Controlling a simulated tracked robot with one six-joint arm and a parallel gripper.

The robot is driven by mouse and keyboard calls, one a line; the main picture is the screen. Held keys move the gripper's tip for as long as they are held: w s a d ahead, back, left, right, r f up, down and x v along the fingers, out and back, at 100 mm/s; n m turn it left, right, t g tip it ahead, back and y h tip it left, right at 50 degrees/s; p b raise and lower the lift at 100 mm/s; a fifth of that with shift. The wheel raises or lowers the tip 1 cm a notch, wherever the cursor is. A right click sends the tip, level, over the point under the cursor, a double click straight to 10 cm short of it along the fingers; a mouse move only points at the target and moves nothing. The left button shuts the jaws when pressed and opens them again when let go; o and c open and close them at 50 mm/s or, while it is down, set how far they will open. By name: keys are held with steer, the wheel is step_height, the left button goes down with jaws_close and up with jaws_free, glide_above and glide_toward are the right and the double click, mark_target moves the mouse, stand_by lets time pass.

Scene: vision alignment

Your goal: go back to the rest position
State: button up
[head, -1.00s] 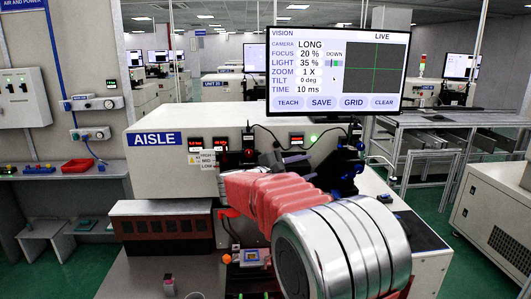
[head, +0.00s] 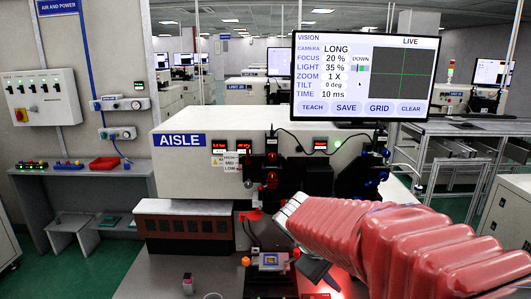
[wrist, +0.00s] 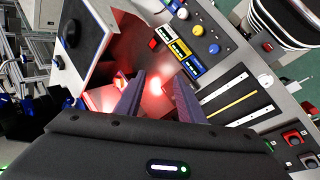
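My gripper (head: 322,272) shows in the head view as dark fingers, partly hidden by my red-sleeved arm, low in front of the AISLE machine (head: 180,165). In the wrist view my gripper (wrist: 156,92) has two dark purplish fingers standing apart, with a red-lit gap between them. I see nothing held in it. The fingertips are over or near a red-glowing area; their exact height above it I cannot tell.
A monitor (head: 365,80) stands on the machine. A small fixture (head: 268,262) sits on the grey worktop left of my gripper. In the wrist view a panel with coloured buttons (wrist: 195,62) lies beside the fingers. A side shelf (head: 80,170) is at the left.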

steer(key=s+a+r+m+t+y, duration=0.1)
steer(key=s+m+y, duration=0.2)
steer(key=s, duration=0.7)
steer(key=s+a+r+m+t+y, duration=0.1)
steer(key=s+m, duration=0.3)
steer(key=s, duration=0.6)
steer(key=shift+s+a+r+t+y, duration=0.3)
steer(key=shift+r+y, duration=0.35)
steer(key=shift+y, duration=0.25)
